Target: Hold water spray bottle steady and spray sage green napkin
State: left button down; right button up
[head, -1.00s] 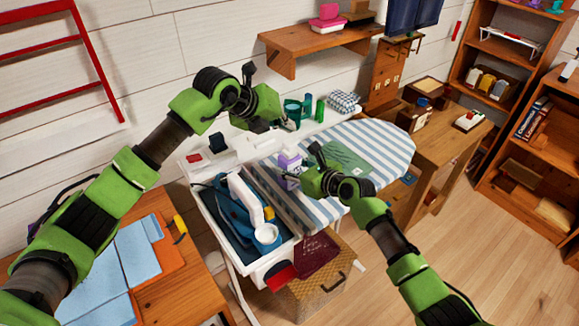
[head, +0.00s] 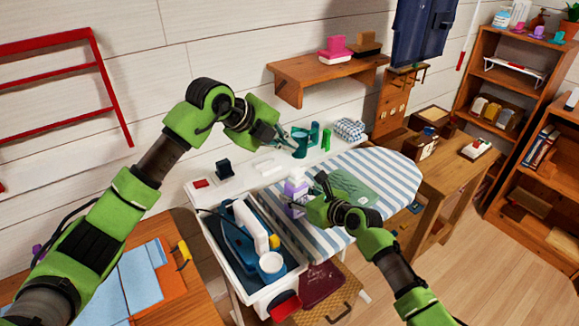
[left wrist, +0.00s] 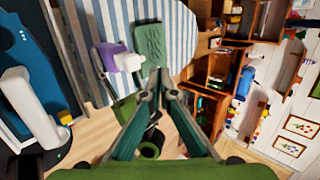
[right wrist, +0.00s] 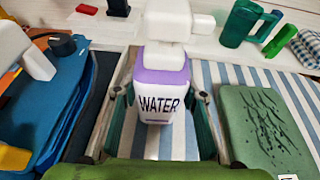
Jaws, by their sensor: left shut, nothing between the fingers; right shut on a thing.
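The water spray bottle (right wrist: 160,105), lavender and white with "WATER" on its front, stands upright on the striped ironing board; it also shows in the head view (head: 296,188) and the left wrist view (left wrist: 118,58). My right gripper (right wrist: 162,95) is shut around its body, one finger on each side. The sage green napkin (right wrist: 262,125), with a dark branch pattern, lies flat to the right of the bottle; it also shows in the head view (head: 352,188). My left gripper (left wrist: 160,78) is shut and empty, raised above and apart from the bottle.
A blue iron (head: 240,235) sits in a tray left of the bottle.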

pick_arm(q)
jog(key=s+a+r+n, duration=0.1)
jog(key=a+r+n, duration=0.1)
jog(key=n, duration=0.6)
jog(key=s+a+r+n+g, duration=0.1)
jog(key=s+a+r+n, duration=0.1)
jog(key=n, duration=0.7)
jog(key=shift+s+a+h, duration=0.3)
jog(key=shift+a+h, duration=0.1)
jog(key=shift+a, duration=0.35)
pick_arm(e)
jog(key=shift+f, duration=0.1)
pick_arm(q)
send_over(298, 169)
jog(key=s+a, duration=0.2)
notch_tip(298, 169, down, 7)
notch_tip(298, 169, down, 2)
jog(key=shift+a+f, duration=0.1)
jog(key=shift+f, duration=0.1)
pick_arm(e)
jog(key=shift+d, duration=0.1)
pick_arm(q)
jog(key=shift+w+f, duration=0.1)
jog(key=shift+f, duration=0.65)
